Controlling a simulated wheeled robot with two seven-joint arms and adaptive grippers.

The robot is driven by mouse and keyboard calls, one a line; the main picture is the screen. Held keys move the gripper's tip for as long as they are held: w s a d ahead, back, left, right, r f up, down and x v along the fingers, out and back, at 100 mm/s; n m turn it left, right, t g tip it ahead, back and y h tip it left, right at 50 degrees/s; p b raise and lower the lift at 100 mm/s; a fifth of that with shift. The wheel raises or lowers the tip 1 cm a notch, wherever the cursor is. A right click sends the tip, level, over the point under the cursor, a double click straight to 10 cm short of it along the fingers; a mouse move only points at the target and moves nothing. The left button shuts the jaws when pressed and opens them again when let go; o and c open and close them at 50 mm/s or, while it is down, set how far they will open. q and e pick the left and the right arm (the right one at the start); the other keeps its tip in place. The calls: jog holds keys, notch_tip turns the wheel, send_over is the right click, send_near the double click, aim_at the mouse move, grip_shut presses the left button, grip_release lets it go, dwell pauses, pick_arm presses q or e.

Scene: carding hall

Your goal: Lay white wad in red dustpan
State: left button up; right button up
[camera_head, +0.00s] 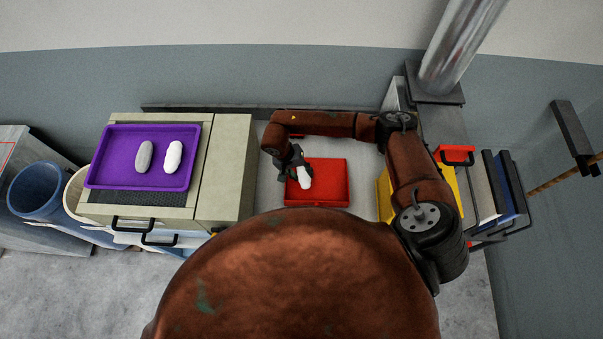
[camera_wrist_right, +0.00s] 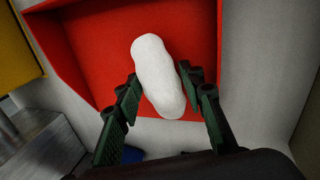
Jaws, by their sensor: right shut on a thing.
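A white wad (camera_head: 305,180) is held at the tip of my right gripper (camera_head: 297,168), over the left part of the red dustpan (camera_head: 330,178). In the right wrist view the wad (camera_wrist_right: 157,75) is between the fingers of the right gripper (camera_wrist_right: 160,90), with the red floor of the dustpan (camera_wrist_right: 90,50) behind it. I cannot tell whether the wad touches the dustpan floor. Another white wad (camera_head: 173,157) and a grey wad (camera_head: 144,157) lie on the purple tray (camera_head: 158,131) at the left. My left gripper is not in view.
The purple tray rests on a beige cabinet (camera_head: 228,165) left of the dustpan. A yellow container (camera_head: 384,195) stands right of the dustpan. A metal pipe (camera_head: 460,45) rises at the back right. Blue and cream bins (camera_head: 38,190) stand at far left.

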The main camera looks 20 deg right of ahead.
jog(key=o, duration=1.2)
jog(key=v, duration=1.2)
